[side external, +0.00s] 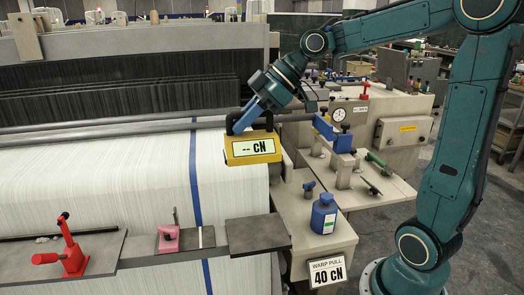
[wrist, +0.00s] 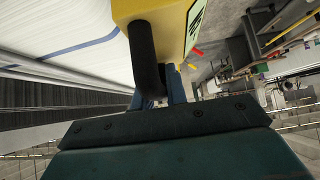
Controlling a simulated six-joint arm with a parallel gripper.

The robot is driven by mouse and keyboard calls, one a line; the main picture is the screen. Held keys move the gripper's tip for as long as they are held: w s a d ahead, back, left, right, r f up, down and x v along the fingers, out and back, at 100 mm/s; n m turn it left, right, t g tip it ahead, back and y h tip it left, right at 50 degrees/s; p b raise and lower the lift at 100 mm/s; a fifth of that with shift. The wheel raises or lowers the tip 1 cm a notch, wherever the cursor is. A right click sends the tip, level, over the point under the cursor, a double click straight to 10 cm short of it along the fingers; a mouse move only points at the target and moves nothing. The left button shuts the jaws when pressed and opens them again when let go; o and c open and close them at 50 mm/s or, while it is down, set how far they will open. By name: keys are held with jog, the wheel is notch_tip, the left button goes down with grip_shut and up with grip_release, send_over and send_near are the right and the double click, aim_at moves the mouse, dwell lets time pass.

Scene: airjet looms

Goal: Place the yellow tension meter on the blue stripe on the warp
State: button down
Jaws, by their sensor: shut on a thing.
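The yellow tension meter (side external: 253,148) shows "-- cN" on its display. My gripper (side external: 240,122) is shut on its dark handle and holds the meter upright near the right edge of the white warp. In the side external view the meter is to the right of the blue stripe (side external: 195,175). Whether its base touches the warp cannot be told. In the wrist view the meter (wrist: 175,12) and its black handle (wrist: 147,62) fill the top middle, with the fingers (wrist: 174,88) partly hidden behind the handle. The blue stripe (wrist: 75,46) runs across the white warp at upper left.
A grey rail crosses the front, with a red clamp (side external: 72,252), a pink block (side external: 167,238) and a dark plate (side external: 257,234). A blue bottle (side external: 324,213) and a "WARP PULL 40 cN" sign (side external: 327,272) stand at right. The warp (side external: 90,180) left of the stripe is clear.

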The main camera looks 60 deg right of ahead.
jog(key=w+d, duration=0.2)
jog(key=w, duration=1)
jog(key=w+d, duration=0.2)
jog(key=w, duration=1)
jog(key=shift+d+f, duration=0.3)
jog(key=shift+d, duration=0.05)
jog(key=shift+f, duration=4)
jog(key=c, duration=1.4)
grip_release()
jog(key=shift+f, duration=0.15)
